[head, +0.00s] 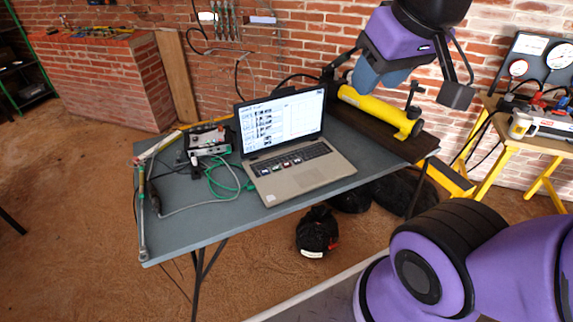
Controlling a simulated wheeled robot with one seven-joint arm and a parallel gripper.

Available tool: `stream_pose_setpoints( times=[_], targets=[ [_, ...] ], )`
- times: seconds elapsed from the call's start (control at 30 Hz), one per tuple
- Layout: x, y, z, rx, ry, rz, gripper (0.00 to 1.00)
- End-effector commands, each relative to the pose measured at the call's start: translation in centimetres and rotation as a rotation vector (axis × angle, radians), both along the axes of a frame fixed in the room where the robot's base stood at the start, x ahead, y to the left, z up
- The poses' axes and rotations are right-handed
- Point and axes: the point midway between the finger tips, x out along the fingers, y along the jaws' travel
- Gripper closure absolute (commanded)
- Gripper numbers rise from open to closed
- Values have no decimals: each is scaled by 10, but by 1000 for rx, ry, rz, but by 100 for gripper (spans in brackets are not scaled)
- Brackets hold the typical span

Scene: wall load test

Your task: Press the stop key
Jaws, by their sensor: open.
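An open laptop (305,178) stands on the grey table, its lit screen (284,118) showing rows of text and a chart. Several small coloured labels or keys (282,163) lie along the lower part of its keyboard (290,158). They are too small to read, so I cannot tell which is the stop key. My gripper (394,84) is open at the upper right, its dark fingertips spread wide. In the picture it is above and right of the laptop, in front of a yellow cylinder, and appears clear of the keyboard. A blue part shows between the fingers.
The yellow cylinder (378,109) lies on a dark beam behind the laptop. A metal instrument box (209,139) with green and grey cables (222,182) is left of the laptop. A long rod (142,215) lies along the left table edge (175,252). Gauges (558,57) stand at right.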

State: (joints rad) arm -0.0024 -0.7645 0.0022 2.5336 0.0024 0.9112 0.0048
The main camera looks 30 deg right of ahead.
Motion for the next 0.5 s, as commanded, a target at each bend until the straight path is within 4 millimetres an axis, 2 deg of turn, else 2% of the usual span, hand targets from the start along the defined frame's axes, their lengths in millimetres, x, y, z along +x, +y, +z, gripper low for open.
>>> stream_pose_setpoints(
  times=[0.03,0.17,0.5],
  targets=[
    [0,0,0,0,0,0,69],
    [0,0,0,0,0,0,99],
    [0,0,0,0,0,0,100]
  ],
)
